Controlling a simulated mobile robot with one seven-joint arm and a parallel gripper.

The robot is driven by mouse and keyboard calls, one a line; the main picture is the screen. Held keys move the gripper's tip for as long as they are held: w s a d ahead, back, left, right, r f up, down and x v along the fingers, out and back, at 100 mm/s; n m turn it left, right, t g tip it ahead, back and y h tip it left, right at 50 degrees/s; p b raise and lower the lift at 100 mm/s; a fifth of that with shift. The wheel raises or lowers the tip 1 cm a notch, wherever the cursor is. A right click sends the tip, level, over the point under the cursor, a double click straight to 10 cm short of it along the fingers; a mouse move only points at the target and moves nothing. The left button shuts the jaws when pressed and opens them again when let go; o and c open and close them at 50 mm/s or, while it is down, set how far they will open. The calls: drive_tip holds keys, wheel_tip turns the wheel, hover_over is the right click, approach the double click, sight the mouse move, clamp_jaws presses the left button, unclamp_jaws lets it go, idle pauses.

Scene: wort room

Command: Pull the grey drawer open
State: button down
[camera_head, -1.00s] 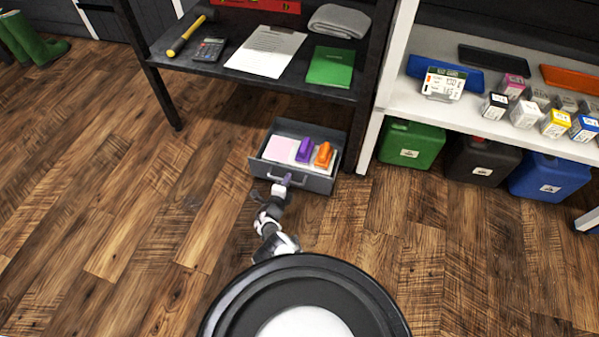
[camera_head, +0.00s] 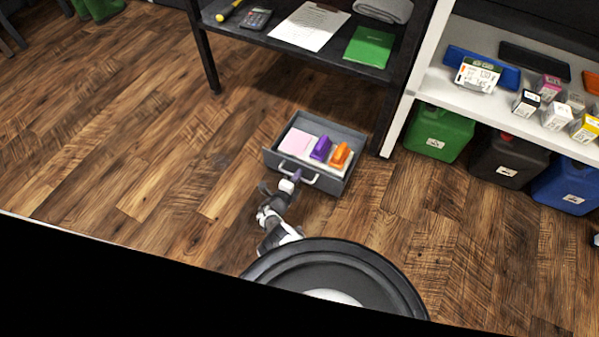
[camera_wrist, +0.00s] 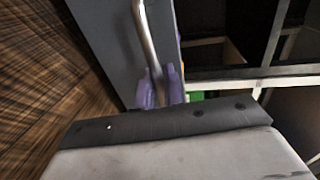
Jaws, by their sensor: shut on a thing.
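The grey drawer (camera_head: 276,160) stands pulled out from under the dark shelf unit, low over the floor. Inside it lie a pink pad (camera_head: 296,141), a purple item (camera_head: 321,148) and an orange item (camera_head: 340,155). Its bar handle (camera_head: 309,180) is on the front face. My gripper (camera_head: 291,180) is at the left part of the handle. In the wrist view, the purple fingertips (camera_wrist: 160,90) are closed around the metal handle bar (camera_wrist: 147,40), with the grey drawer front (camera_wrist: 105,40) beside it.
The dark shelf (camera_head: 300,45) above holds a calculator (camera_head: 256,19), paper sheet (camera_head: 309,26) and green booklet (camera_head: 368,47). Green (camera_head: 440,133), black (camera_head: 507,161) and blue (camera_head: 567,184) canisters stand under the white shelf at right. The wooden floor left of the drawer is clear.

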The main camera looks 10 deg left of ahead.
drive_tip(key=shift+v, duration=0.85)
drive_tip(key=shift+a+f, duration=0.1)
drive_tip(key=shift+f, duration=0.05)
drive_tip(key=c, duration=1.6)
unclamp_jaws()
drive_tip(key=shift+c, duration=0.2)
